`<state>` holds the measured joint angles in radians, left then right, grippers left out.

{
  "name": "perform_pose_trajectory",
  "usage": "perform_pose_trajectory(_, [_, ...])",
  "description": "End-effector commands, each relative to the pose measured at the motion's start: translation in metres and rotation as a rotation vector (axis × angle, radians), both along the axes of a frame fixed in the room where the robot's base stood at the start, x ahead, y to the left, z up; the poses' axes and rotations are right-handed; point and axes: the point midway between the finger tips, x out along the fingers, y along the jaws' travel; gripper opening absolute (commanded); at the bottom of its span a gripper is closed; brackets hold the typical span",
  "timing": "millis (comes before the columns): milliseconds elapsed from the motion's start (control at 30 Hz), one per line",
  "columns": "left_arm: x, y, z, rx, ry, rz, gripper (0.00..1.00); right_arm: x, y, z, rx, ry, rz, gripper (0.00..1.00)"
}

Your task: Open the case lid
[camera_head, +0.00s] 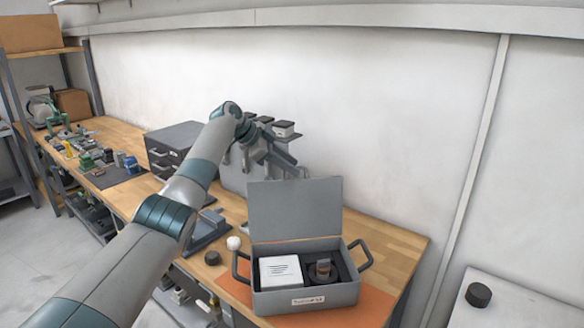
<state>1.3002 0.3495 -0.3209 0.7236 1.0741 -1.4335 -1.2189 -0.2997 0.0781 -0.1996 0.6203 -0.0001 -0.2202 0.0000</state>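A grey metal case (306,298) stands on the workbench at the lower middle, with a dark handle on each side. Its lid (295,207) stands upright at the back, so the case is open. Inside are a white box (281,271) with printed lines and a dark round part with a brownish top (323,268). My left arm reaches in from the lower left. My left gripper (266,148) is above and behind the case, apart from the lid, near the wall. Its fingers are small and blend with the rack behind, so their opening is unclear. My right gripper is out of view.
An orange mat (353,312) lies under the case on the wooden bench (402,249). A white ball (234,243) and a dark round cap (212,258) sit left of it. A grey drawer unit (172,138) stands behind my arm. A white surface (513,307) is at right.

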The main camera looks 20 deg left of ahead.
Motion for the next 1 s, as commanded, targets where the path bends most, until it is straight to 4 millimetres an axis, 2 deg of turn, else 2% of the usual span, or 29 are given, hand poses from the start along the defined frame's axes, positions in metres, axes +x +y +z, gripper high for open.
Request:
perform_pose_trajectory(267, [-0.019, 0.023, 0.024, 0.002, -0.003, -0.001, 0.28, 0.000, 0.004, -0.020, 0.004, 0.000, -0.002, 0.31])
perform_pose_trajectory(600, [-0.052, 0.061, 0.071, 0.002, -0.002, 0.000, 0.28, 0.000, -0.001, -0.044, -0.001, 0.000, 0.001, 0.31])
perform_pose_trajectory(800, [-0.069, 0.079, 0.096, 0.001, -0.001, 0.000, 0.28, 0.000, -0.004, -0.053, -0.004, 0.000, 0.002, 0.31])
perform_pose_trajectory(1000, [-0.077, 0.089, 0.108, 0.001, 0.001, 0.000, 0.28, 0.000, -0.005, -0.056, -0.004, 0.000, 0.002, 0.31])
